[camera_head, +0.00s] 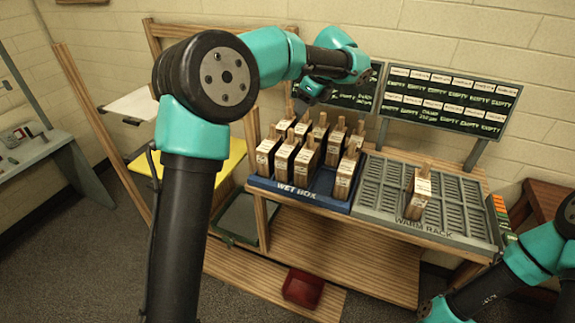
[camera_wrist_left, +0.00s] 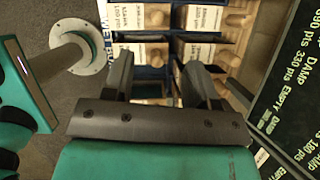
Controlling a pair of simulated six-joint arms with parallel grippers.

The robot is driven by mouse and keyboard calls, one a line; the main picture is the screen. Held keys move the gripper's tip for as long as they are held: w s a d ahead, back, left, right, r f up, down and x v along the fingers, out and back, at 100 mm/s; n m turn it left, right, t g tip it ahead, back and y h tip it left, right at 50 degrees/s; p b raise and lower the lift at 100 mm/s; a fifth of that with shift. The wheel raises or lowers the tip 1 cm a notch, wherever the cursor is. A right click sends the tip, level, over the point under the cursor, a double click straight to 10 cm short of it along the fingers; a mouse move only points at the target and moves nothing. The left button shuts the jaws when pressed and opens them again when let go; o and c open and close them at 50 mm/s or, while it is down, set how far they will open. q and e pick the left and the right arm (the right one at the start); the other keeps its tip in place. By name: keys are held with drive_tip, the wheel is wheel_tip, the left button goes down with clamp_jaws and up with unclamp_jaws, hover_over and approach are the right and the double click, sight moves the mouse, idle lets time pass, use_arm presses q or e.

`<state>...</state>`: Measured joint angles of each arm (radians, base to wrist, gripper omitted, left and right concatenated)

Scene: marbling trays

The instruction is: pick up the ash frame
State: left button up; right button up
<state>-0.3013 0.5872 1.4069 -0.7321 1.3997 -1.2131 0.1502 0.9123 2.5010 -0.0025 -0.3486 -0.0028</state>
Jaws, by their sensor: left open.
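Several wooden frames with paper labels (camera_head: 300,160) stand upright in the blue wet box (camera_head: 300,193). One more labelled frame (camera_head: 417,197) stands in the grey warm rack (camera_head: 375,207). The labels are too small to read in the head view, so I cannot tell which is the ash frame. My left gripper (camera_head: 316,92) is above and behind the wet box. In the left wrist view it is open (camera_wrist_left: 157,82), its fingers pointing towards the labelled frames (camera_wrist_left: 198,18), with nothing visibly held. My right gripper is out of view; part of that arm shows at lower right.
Two dark boards (camera_head: 450,103) with lettered rows stand behind the rack. A yellow panel (camera_head: 233,160) is left of the wet box. Most of the warm rack's slots are free.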

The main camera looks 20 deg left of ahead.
sight(293, 130)
use_arm(q)
drive_tip(key=x, duration=0.7)
drive_tip(key=shift+a+f, duration=0.1)
drive_tip(key=shift+f, duration=0.1)
drive_tip(key=shift+s+x, duration=0.2)
drive_tip(key=shift+x, duration=2.4)
clamp_jaws()
